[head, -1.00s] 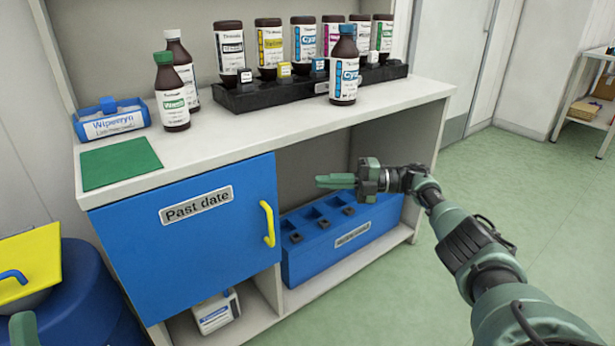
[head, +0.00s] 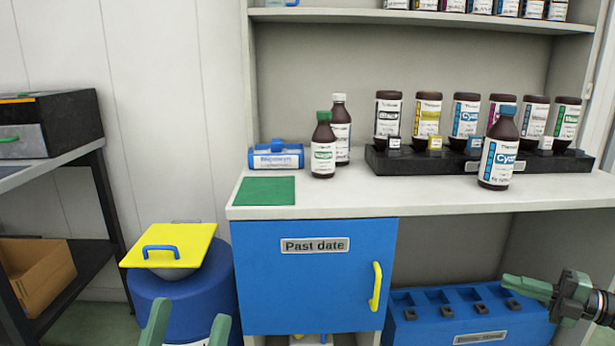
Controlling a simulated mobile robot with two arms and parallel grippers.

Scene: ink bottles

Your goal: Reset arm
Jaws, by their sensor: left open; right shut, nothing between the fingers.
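My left gripper (head: 187,325) is at the bottom edge, left of centre. Its two green fingers stand apart with nothing between them, in front of the blue drum (head: 184,290). My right gripper (head: 528,287) comes in at the lower right, its green fingers together and pointing left. It is empty and appears in front of the blue slotted box (head: 470,322); I cannot tell the gap between them. A cyan-capped bottle (head: 499,150) stands upright at the counter's front. A green-capped bottle (head: 323,146) and a white-capped bottle (head: 341,130) stand upright near the green mat (head: 265,191).
The Past date door (head: 312,275) is shut, with a yellow handle (head: 375,287). Several bottles stand upside down in the black rack (head: 420,164). A blue wipes box (head: 275,157) sits at the counter's left. A yellow lid (head: 170,244) tops the drum. A dark shelf (head: 108,200) stands at far left.

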